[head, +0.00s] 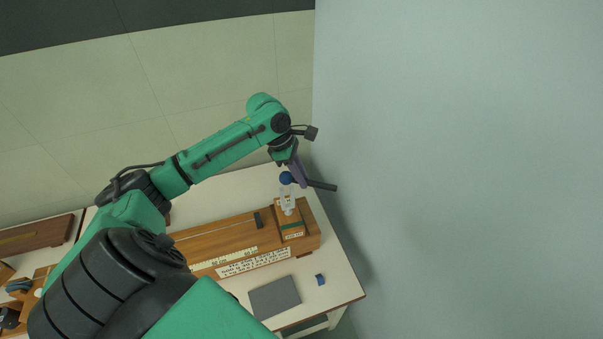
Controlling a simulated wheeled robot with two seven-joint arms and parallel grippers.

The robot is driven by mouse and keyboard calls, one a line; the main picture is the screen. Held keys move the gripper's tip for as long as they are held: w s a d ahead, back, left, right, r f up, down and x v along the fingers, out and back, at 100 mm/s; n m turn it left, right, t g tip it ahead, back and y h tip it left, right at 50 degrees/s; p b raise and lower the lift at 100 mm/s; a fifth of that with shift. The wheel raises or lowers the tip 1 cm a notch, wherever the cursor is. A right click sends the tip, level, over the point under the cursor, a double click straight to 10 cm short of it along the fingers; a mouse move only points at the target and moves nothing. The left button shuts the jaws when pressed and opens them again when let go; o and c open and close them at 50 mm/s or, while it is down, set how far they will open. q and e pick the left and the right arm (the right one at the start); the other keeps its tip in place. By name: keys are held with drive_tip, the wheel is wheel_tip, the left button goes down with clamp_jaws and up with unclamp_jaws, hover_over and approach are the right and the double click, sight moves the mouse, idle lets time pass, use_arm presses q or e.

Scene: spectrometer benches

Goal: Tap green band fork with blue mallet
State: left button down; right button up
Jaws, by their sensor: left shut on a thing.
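My left gripper (300,178) is shut on the blue mallet, with its purple fingers around the dark handle (322,186). The mallet's round blue head (286,178) is at the left end of the handle. The pale tuning fork (288,202) stands upright on a small wooden box with a green band (292,225), at the right end of the bench. The blue head appears right at the top of the fork's prongs; I cannot tell whether they touch. My right gripper is not in view.
A long wooden instrument (222,237) with a black slider and white labels lies along the white table (225,190). A grey pad (274,297) and a small blue block (320,280) lie in front. A plain wall (450,150) rises close on the right.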

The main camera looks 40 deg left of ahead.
use_arm(q)
wheel_tip(320, 180, down, 2)
drive_tip(key=shift+s+f, duration=0.15)
drive_tip(key=shift+f, duration=0.1)
drive_tip(key=shift+r, duration=3.6)
